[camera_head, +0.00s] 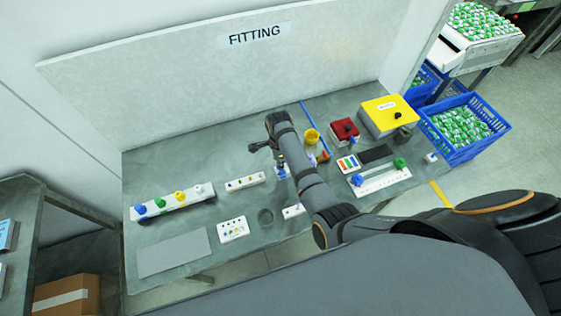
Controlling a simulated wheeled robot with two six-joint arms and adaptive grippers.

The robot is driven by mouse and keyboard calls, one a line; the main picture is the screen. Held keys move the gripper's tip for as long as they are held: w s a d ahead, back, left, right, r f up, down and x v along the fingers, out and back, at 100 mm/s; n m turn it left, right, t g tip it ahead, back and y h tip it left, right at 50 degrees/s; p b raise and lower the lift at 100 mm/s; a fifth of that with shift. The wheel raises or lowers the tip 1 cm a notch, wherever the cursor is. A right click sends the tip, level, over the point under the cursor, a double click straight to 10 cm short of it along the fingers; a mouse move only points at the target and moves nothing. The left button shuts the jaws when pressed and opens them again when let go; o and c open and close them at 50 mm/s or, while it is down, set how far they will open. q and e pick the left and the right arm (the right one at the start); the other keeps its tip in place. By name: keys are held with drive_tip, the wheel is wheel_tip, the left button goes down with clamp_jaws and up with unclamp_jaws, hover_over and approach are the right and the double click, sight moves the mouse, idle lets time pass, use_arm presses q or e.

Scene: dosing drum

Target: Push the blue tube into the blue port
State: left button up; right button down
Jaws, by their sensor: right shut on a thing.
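My right gripper (277,152) is at the middle of the bench, below the bend of my dark right arm. Its fingers are small and partly hidden by the arm. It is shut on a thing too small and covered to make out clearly. A small white block with a blue part (281,172) shows just below it; I cannot tell whether they touch. I cannot pick out the blue tube or the blue port with certainty. Blue pieces show on the white rack (172,205) at the left and the white rail (382,181) at the right. My left gripper is not in view.
A grey mat (173,253), white panels (233,229) and (245,181), a red box (344,131) and a yellow box (388,115) stand on the bench. A blue crate (464,128) is beyond the right edge. The back wall closes the far side.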

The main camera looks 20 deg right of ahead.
drive_tip(key=shift+f+b, duration=0.65)
drive_tip(key=shift+f, duration=0.4)
